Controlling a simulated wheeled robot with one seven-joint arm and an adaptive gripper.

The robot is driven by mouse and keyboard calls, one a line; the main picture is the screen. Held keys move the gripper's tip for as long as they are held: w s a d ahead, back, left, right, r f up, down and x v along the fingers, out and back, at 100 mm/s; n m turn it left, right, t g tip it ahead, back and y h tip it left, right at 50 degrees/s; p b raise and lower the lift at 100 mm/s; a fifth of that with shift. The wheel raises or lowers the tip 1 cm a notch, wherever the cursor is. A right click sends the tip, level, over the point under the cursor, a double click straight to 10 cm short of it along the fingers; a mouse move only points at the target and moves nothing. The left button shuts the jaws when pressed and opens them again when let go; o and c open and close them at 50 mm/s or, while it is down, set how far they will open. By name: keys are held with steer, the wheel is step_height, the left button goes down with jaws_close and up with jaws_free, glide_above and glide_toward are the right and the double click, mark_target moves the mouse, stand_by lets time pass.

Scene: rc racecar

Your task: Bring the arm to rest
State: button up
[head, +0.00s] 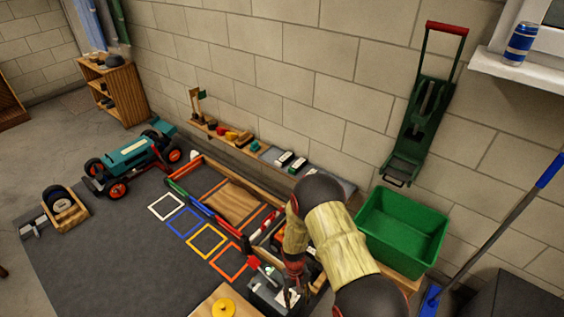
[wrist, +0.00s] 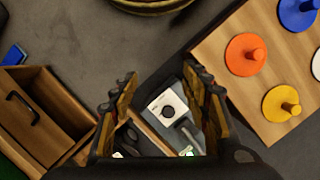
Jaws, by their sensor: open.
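My arm shows in the lower middle of the head view, bent over the right end of the mat, with yellowish padding between dark joints. My gripper (wrist: 160,84) is open, its two fingers apart on either side of the wrist view. No object is between the fingertips. Below and between the fingers lies a grey tray holding a white device (wrist: 168,106) with a dark knob and a grey part beside it. In the head view my gripper (head: 290,293) is partly hidden by its own wrist and stands over the same area.
A wooden board (wrist: 215,52) with coloured knobbed discs lies right of my gripper. A wooden drawer box (wrist: 60,92) is at left. A green bin (head: 402,232) stands right of my arm by the wall. A teal racecar (head: 130,153) sits far left; the dark mat (head: 120,245) is mostly bare.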

steer(key=s+d+r+p, duration=0.1)
steer(key=s+d+r, duration=0.1)
steer(key=r, duration=1.4)
steer(key=s+d+r+p, duration=0.1)
steer(key=d+r, duration=0.2)
steer(key=r, duration=1.3)
steer(key=s+d+r+t+p, duration=0.1)
steer(key=s+d+r+t, duration=0.1)
steer(key=r, duration=0.9)
steer(key=s+d+r+m+t+p, duration=0.1)
steer(key=s+d+r+t+p, duration=0.1)
steer(key=s+r, duration=0.5)
steer(key=s+d+r+m+t+y+p, duration=0.1)
steer(key=s+d+r+t, duration=0.3)
steer(key=r, duration=1.2)
steer(key=shift+s+t+p, duration=0.4)
steer(key=shift+s+p, duration=0.05)
steer(key=shift+a, duration=0.1)
steer(key=shift+c, duration=1.1)
